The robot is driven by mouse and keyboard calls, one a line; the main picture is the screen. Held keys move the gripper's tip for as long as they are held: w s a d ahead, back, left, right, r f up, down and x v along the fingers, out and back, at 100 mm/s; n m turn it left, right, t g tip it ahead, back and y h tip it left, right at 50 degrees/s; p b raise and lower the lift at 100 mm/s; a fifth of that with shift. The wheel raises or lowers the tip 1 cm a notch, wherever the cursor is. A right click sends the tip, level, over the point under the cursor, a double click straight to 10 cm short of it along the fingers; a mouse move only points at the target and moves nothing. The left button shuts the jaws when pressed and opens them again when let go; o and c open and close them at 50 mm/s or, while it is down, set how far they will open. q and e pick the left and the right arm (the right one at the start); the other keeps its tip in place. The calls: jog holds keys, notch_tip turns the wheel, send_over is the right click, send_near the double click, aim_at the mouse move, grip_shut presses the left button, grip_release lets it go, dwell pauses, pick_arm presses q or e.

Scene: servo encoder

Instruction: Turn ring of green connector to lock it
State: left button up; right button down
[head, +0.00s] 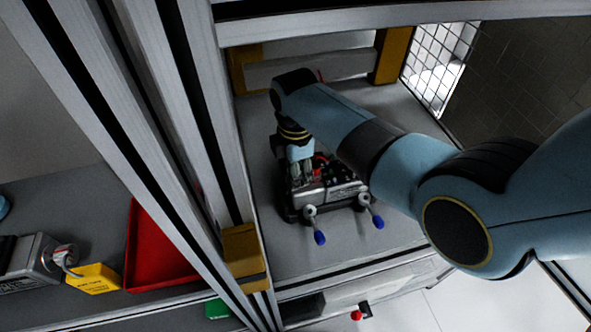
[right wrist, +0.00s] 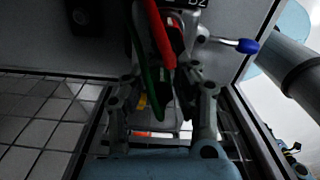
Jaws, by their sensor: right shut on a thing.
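My right gripper (head: 301,172) points down at the rear left part of a metal fixture (head: 330,194), with my arm over it. In the right wrist view the two fingers (right wrist: 163,88) stand either side of the cables and are shut on the green connector's end. Its green cable (right wrist: 147,72) runs down between the fingers. A red cable (right wrist: 160,34) runs beside it. The connector's ring is hidden by shadow and the fingers, so its turn position cannot be told. My left gripper is not in view.
Two blue-tipped levers (head: 320,238) stick out at the fixture's front; one shows in the right wrist view (right wrist: 247,46). Aluminium posts (head: 200,120) stand left of the workspace. A red tray (head: 152,254) and yellow box (head: 94,279) lie beyond them. A wire-mesh panel (head: 436,62) stands at back right.

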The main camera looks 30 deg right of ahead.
jog(key=c, duration=1)
grip_release()
notch_tip(320, 180, up, 12)
jog(key=shift+r, duration=0.1)
